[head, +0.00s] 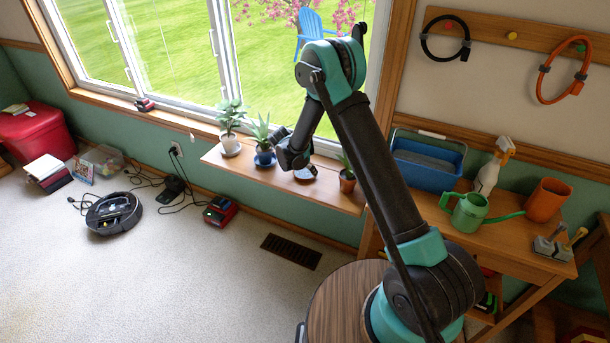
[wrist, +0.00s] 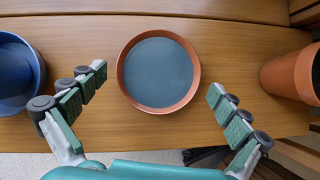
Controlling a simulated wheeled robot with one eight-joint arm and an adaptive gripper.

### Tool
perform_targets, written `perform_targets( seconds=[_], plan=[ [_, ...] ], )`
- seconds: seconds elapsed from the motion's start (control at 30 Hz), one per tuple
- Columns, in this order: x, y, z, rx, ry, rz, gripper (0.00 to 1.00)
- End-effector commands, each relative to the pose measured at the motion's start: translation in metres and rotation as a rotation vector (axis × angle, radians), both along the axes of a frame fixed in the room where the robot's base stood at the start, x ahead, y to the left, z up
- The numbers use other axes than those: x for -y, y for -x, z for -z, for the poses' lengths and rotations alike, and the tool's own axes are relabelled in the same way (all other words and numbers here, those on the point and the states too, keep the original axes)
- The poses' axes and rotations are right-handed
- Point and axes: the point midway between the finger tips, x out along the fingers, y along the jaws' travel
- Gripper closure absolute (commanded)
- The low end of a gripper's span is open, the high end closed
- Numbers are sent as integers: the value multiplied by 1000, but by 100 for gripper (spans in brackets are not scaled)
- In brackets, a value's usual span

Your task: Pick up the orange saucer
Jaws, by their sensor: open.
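The orange saucer (wrist: 124,88) is a round dish with an orange rim and a dark grey-blue inside. It lies flat on the wooden window shelf in the wrist view, centred ahead of my gripper. My gripper (wrist: 158,82) is open and empty, one finger to the left of the saucer and one to the right, both apart from its rim. In the head view my gripper (head: 296,160) hangs low over the shelf and hides part of the saucer.
A blue pot (wrist: 18,75) stands left of the saucer and a terracotta pot (wrist: 288,76) right of it. In the head view the wooden shelf (head: 328,195) also bears a white potted plant (head: 230,143). The window is behind; a side table (head: 495,235) stands right.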

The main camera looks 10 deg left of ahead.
Motion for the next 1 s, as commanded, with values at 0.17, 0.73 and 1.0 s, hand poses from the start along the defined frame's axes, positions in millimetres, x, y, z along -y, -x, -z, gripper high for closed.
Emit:
perform_targets(
  seconds=[0.17,0.73,1.0],
  plan=[
    [4,-7,14,0,-1,0,0],
    [4,-7,15,0,-1,0,40],
    [4,-7,14,0,0,0,41]
  ],
)
